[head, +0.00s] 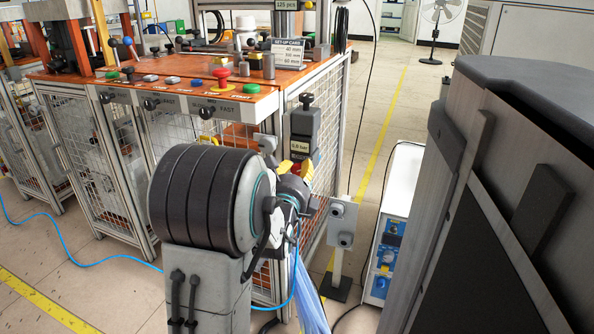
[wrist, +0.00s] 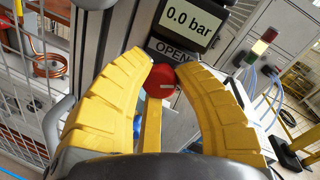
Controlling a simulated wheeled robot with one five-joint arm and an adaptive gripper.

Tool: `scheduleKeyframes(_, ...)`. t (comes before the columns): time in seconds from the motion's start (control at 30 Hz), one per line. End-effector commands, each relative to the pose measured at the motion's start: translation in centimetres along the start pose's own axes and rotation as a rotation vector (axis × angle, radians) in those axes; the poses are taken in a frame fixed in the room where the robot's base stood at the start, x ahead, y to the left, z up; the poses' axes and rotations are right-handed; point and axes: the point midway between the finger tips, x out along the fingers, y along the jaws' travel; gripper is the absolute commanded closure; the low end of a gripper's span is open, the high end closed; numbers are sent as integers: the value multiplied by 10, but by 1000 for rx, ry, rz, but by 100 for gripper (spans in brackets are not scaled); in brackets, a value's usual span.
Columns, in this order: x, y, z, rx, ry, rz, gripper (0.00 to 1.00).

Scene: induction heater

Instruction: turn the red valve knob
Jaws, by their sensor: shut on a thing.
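The red valve knob (wrist: 160,82) shows in the middle of the wrist view, below an "OPEN" label (wrist: 172,53) and a display (wrist: 189,18) that reads "0.0 bar". The gripper is shut on the knob. In the head view my gripper (head: 297,170) is at the dark valve unit (head: 305,125) on the bench's corner post. There the knob is mostly hidden by the fingers and my arm.
An orange-topped bench (head: 150,93) with mesh sides stands behind my arm. A grey post with a switch box (head: 342,222) stands just right of my gripper. A white unit with blue panels (head: 385,260) is further right. A yellow-lined floor aisle (head: 388,110) runs clear behind.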

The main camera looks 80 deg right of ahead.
Motion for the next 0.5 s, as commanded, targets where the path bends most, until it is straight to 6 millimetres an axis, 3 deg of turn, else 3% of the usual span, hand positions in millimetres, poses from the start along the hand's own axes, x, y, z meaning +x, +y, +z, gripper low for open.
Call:
scheduleKeyframes(0.07,0,-1,-3,1,6,-1,100)
scheduleKeyframes(0.1,0,-1,-3,1,6,-1,68)
scheduleKeyframes(0.33,0,0,-2,2,4,-1,48)
scheduleKeyframes(0.5,0,0,-1,2,2,-1,46)
